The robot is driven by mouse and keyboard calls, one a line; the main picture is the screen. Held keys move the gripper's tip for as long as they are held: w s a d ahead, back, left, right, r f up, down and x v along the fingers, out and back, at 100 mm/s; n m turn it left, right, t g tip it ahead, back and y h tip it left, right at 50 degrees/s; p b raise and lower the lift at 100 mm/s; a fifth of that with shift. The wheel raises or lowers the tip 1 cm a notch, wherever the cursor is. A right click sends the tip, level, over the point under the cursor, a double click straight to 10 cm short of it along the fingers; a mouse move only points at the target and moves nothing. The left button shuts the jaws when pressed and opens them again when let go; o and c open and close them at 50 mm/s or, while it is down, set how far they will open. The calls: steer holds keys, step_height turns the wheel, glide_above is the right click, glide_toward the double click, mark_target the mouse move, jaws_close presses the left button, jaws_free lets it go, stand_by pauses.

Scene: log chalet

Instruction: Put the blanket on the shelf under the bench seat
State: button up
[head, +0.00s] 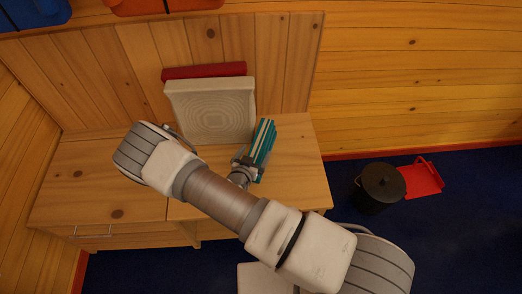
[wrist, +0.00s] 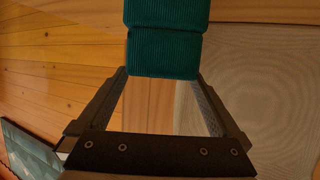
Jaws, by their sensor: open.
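The blanket (head: 263,143) is a folded teal bundle with pale stripes, on the right part of the bench seat (head: 295,178). In the wrist view the ribbed teal blanket (wrist: 165,42) fills the top middle. My gripper (head: 243,169) is at the blanket's near left side in the head view. In the wrist view my open gripper (wrist: 161,78) has its fingertips at either side of the blanket's near end; I cannot tell whether they touch it. The shelf under the seat is not clearly visible, as my arm covers much of the bench front.
A pale cushion (head: 212,110) and a red one (head: 205,71) lean on the backrest, left of the blanket. A drawer handle (head: 93,235) is at the bench's front left. A black lidded bucket (head: 381,187) and red dustpan (head: 423,179) are on the blue floor at right.

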mark_target(259, 147)
steer(key=shift+b+x, duration=0.65)
steer(key=shift+x, duration=2.3)
steer(key=shift+d+r, duration=0.1)
steer(key=shift+d, duration=0.05)
steer(key=c, duration=1.4)
